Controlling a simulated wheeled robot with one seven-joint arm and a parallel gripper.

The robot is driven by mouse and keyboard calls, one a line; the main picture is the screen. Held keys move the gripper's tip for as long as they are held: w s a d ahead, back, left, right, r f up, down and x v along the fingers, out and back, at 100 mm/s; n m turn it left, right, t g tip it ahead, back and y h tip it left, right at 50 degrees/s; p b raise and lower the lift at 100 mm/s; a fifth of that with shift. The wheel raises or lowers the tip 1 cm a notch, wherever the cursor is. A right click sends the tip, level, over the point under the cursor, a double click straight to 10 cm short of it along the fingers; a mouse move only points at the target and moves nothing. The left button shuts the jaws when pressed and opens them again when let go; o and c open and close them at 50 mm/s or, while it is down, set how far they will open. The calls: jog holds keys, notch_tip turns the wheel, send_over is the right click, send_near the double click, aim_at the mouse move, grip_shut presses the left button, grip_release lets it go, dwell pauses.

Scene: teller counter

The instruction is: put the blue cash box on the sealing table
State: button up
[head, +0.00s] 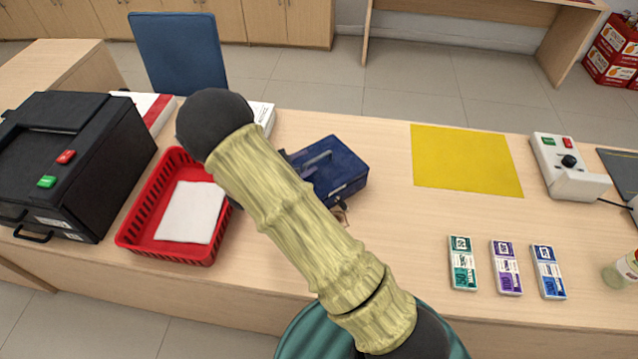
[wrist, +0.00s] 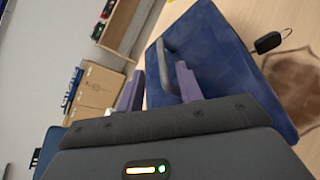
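The blue cash box (head: 343,178) sits on the wooden counter, right of the red basket and partly hidden behind my arm in the head view. Its grey carrying handle (wrist: 166,67) shows on the lid in the wrist view. My gripper (wrist: 159,76) has its two purple fingers spread apart. The handle appears in the gap between them, near the right finger; I cannot tell how deep it lies. In the head view my gripper is mostly hidden behind the arm. No table is clearly marked as the sealing table.
A red basket (head: 126,229) with white paper and a black machine (head: 75,150) stand left. A yellow mat (head: 465,160) lies bare to the right. Several banknote bundles (head: 506,267) lie at front right, with a white device (head: 568,166) behind. A blue chair (head: 178,52) stands behind.

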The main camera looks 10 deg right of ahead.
aim_at(314, 160)
jog(key=shift+s+p+x, duration=0.2)
jog(key=shift+p+x, duration=0.55)
jog(key=shift+x, duration=1.8)
jog(key=shift+d, duration=0.15)
jog(key=shift+c, duration=0.3)
jog(key=c, duration=0.7)
jog(key=shift+f, duration=0.1)
grip_shut()
jog(key=shift+s+f, duration=0.1)
